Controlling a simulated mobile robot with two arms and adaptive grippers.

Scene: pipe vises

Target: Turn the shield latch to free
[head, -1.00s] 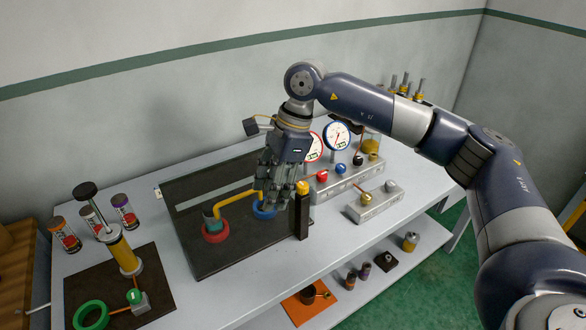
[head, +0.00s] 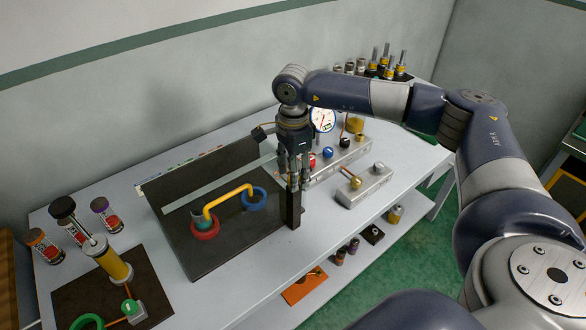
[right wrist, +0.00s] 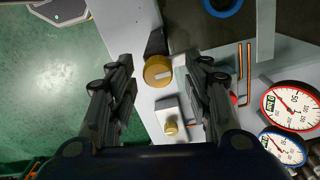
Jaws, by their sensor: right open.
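The latch looks to be the round yellow knob (right wrist: 158,71) with a pale mark on its face, on top of a black post (head: 294,211). The post stands at the right edge of a dark panel (head: 185,240). My right gripper (head: 293,186) points down over the post, and its fingers hide the knob in the head view. In the right wrist view its open fingers (right wrist: 158,62) stand apart on both sides of the knob, with nothing held. I cannot tell how far above the knob the tips are. My left gripper is not in view.
A yellow pipe (head: 226,200) joins a red ring (head: 205,229) and a blue ring (head: 254,198) on the panel. A grey block with knobs (head: 364,186) and gauges (head: 322,119) stand right of and behind the gripper. A yellow cylinder (head: 107,263) stands at the left.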

